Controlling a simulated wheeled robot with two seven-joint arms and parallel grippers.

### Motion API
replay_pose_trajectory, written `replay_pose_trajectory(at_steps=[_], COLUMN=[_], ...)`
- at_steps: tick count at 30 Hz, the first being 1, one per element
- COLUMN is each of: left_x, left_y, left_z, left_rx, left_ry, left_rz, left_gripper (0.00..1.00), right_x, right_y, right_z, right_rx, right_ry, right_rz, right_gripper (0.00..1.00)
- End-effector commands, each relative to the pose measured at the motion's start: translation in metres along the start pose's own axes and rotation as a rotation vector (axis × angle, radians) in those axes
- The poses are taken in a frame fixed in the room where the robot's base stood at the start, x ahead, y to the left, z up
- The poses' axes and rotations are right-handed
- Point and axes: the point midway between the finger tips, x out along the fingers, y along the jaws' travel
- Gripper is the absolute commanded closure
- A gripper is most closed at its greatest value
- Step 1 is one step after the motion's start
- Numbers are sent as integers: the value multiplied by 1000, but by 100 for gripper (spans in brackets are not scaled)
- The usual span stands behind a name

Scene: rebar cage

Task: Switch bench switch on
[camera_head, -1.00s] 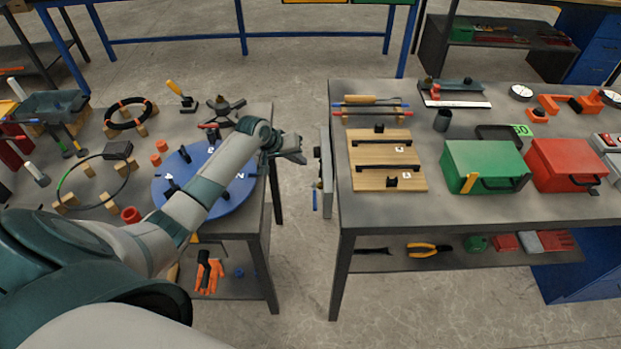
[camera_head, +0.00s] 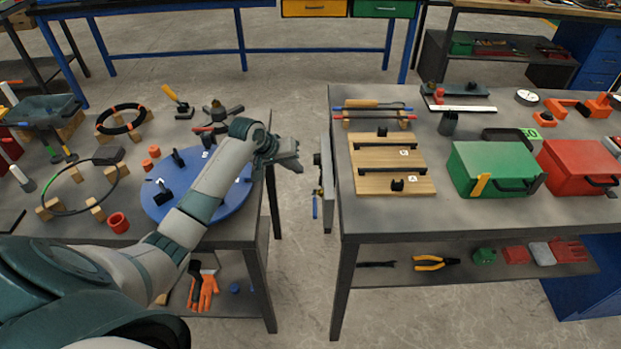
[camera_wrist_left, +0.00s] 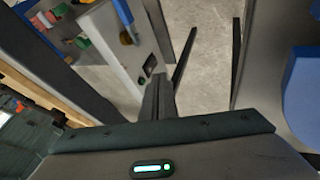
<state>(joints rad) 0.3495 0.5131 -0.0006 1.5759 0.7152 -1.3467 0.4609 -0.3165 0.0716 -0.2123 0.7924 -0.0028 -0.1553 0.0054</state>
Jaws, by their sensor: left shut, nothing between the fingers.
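A grey upright panel (camera_head: 327,185) is fixed at the left end of the right-hand bench and shows nearly edge-on in the head view. Small dark parts stick out from its left face. In the left wrist view the panel (camera_wrist_left: 118,50) shows its face, with a small dark switch (camera_wrist_left: 150,66) in a plate near its edge. My left gripper (camera_head: 297,162) is in the gap between the benches, just left of the panel and apart from it. Its fingers (camera_wrist_left: 160,95) are shut and empty, pointing toward the switch area. The switch's position is too small to tell.
The right-hand bench (camera_head: 385,211) carries a wooden board (camera_head: 390,178), a green box (camera_head: 490,168) and a red box (camera_head: 580,165). The left bench (camera_head: 225,231) holds a blue disc (camera_head: 225,205) under my left arm. The floor gap between the benches is narrow.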

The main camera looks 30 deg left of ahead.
Motion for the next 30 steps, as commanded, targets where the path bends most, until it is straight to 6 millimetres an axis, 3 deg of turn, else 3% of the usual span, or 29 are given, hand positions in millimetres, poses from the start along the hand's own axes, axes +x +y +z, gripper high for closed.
replay_pose_trajectory(at_steps=[8,21,30], left_x=[15,74,97], left_y=[1,1,0], left_z=[0,0,0], left_rx=[-2,-2,0], left_ry=[-2,-2,0], left_rz=[1,0,0], left_gripper=[100,100,100], right_x=[-2,-6,-6], right_y=[0,2,5], right_z=[5,24,30], right_rx=[0,0,1], right_ry=[-14,-59,-71], right_rz=[1,3,5], right_gripper=[67,67,67])
